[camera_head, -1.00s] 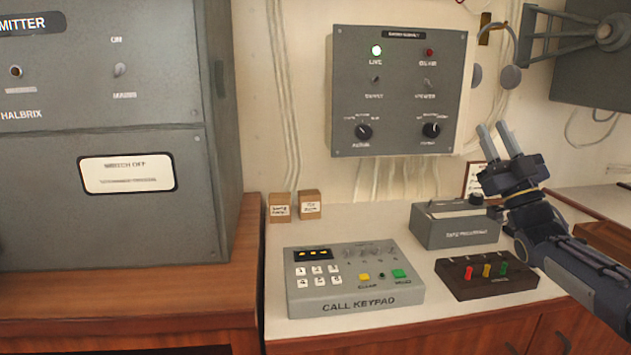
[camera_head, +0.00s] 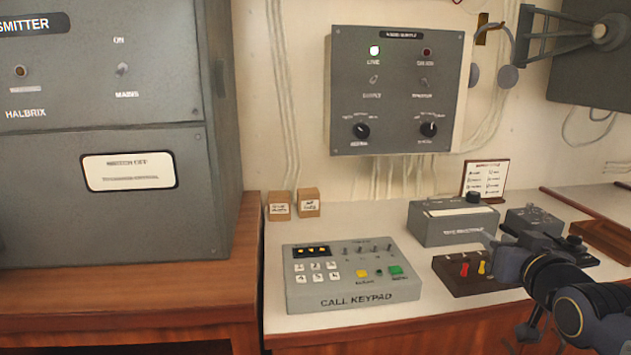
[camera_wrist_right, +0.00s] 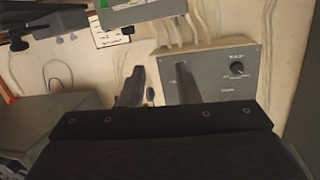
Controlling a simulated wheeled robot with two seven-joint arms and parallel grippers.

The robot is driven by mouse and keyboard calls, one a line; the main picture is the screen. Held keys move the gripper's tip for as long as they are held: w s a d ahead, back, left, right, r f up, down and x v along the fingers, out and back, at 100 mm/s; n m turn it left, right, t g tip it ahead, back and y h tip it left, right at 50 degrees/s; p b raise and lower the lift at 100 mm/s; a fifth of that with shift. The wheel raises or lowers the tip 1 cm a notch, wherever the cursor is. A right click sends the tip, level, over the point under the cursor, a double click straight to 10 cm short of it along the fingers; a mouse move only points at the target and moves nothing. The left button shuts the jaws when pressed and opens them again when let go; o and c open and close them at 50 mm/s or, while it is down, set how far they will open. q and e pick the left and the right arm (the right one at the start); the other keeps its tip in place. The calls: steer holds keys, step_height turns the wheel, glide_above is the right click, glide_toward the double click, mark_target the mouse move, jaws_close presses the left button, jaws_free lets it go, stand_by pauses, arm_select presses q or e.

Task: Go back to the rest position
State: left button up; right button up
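My right gripper (camera_head: 492,240) is low at the right in the head view, over the counter in front of the dark block with coloured levers, partly covering it. In the right wrist view its two fingers (camera_wrist_right: 158,85) stand apart with nothing seen between them, so it is open and empty. Beyond them is the grey supply panel (camera_wrist_right: 222,88), upside down in that view. My left gripper is not in view.
The call keypad (camera_head: 352,276) sits left of my right arm on the white counter (camera_head: 290,325). A grey box (camera_head: 452,223) and a small card (camera_head: 485,180) stand behind. The supply panel (camera_head: 395,140) is on the wall. The transmitter cabinet (camera_head: 110,225) fills the left.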

steer(key=s+a+f+g+y, duration=0.2)
steer(key=s+a+f+g, duration=0.3)
steer(key=s+f, duration=0.7)
steer(key=s+a+f+g+y, duration=0.2)
steer(key=s+a+f+g, duration=0.35)
steer(key=s+f, duration=0.65)
step_height(320, 180, up, 23)
steer(key=s+p, duration=0.2)
steer(key=p, duration=1.8)
steer(key=shift+a+p, duration=0.15)
steer(key=shift+p, duration=0.15)
steer(key=shift+s+f, duration=0.1)
